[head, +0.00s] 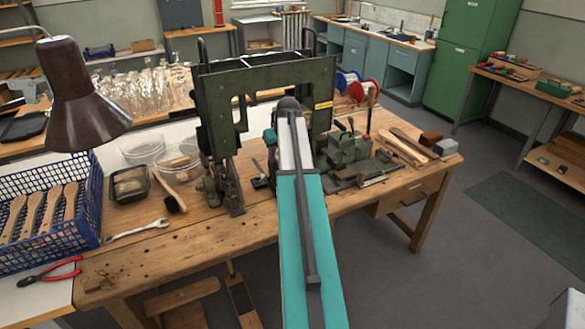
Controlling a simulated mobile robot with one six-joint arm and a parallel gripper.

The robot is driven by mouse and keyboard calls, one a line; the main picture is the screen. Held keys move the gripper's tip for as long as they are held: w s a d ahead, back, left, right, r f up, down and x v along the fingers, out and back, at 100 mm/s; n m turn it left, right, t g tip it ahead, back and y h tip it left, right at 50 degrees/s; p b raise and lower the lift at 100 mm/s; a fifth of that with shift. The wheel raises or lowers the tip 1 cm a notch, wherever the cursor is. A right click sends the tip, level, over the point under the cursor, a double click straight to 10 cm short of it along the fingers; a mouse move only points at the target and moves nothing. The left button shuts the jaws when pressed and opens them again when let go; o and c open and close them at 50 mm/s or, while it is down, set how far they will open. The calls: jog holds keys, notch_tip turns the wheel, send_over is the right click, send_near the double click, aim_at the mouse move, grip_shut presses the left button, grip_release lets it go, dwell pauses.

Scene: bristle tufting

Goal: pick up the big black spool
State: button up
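I cannot make out a big black spool. A blue spool (342,82) and a red spool (356,92) stand on a small rack at the back right of the workbench, right of the green machine frame. My teal arm reaches forward from the bottom over the bench, and its dark rounded end is near the machine frame. My gripper is not visible, so its fingers and anything in them cannot be seen.
The machine frame (210,115) stands tall on the wooden workbench (190,250). A green vise-like fixture (348,150) and wooden pieces (402,148) lie to the right. A blue crate (40,240), lamp (85,105), wrench (137,230) and pliers (50,273) are left. The bench's front middle is fairly clear.

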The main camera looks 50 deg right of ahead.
jog(key=shift+p+x, duration=0.3)
jog(key=shift+x, duration=1)
grip_shut()
jog(key=shift+r, duration=0.1)
dwell(0.8)
